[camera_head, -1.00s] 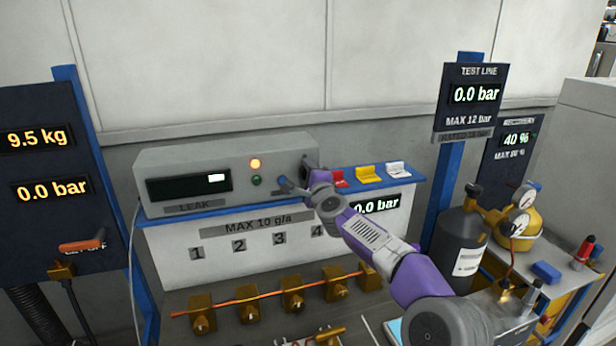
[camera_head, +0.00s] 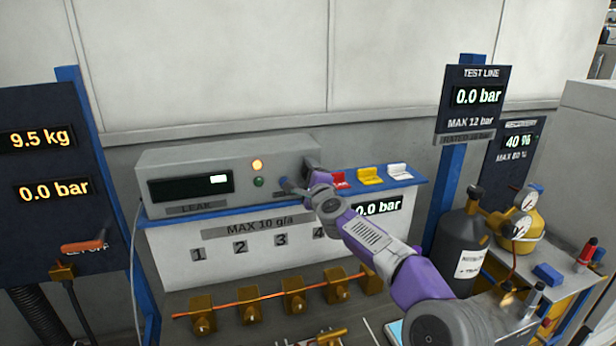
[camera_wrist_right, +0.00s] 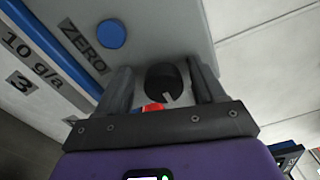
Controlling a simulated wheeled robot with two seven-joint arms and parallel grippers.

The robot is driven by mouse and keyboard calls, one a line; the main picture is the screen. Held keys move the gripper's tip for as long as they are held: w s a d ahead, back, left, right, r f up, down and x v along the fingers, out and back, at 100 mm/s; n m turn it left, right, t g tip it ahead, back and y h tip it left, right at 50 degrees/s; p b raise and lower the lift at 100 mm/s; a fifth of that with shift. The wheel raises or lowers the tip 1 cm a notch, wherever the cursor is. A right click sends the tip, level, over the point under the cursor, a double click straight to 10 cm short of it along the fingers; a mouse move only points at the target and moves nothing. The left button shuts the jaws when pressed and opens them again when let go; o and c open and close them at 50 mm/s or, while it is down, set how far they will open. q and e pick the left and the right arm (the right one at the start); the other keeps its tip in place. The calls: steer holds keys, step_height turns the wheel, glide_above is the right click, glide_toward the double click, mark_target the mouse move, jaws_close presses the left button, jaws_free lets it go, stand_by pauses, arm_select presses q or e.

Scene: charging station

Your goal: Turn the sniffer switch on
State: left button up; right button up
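The sniffer is the grey box (camera_head: 215,155) on the blue-edged shelf, with a display reading, a lit orange lamp (camera_head: 257,164) and a green lamp (camera_head: 259,182). Its black knob switch (camera_wrist_right: 165,82) with a white mark shows in the right wrist view, between my right gripper's fingers (camera_wrist_right: 163,90). The fingers are apart, with a gap on each side of the knob. In the head view my right gripper (camera_head: 299,180) is at the box's right end and hides the knob there. A blue button (camera_wrist_right: 111,33) labelled ZERO is beside it. My left gripper is not in view.
Red, yellow (camera_head: 370,175) and white (camera_head: 399,171) clips sit on the shelf just right of my gripper. A row of brass valves (camera_head: 293,302) is below. A dark cylinder (camera_head: 461,247) stands at right. The wall above the box is clear.

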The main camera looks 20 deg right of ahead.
steer(key=shift+d, duration=0.2)
steer(key=s+b, duration=0.3)
steer(key=s, duration=0.4)
steer(key=shift+s, duration=0.3)
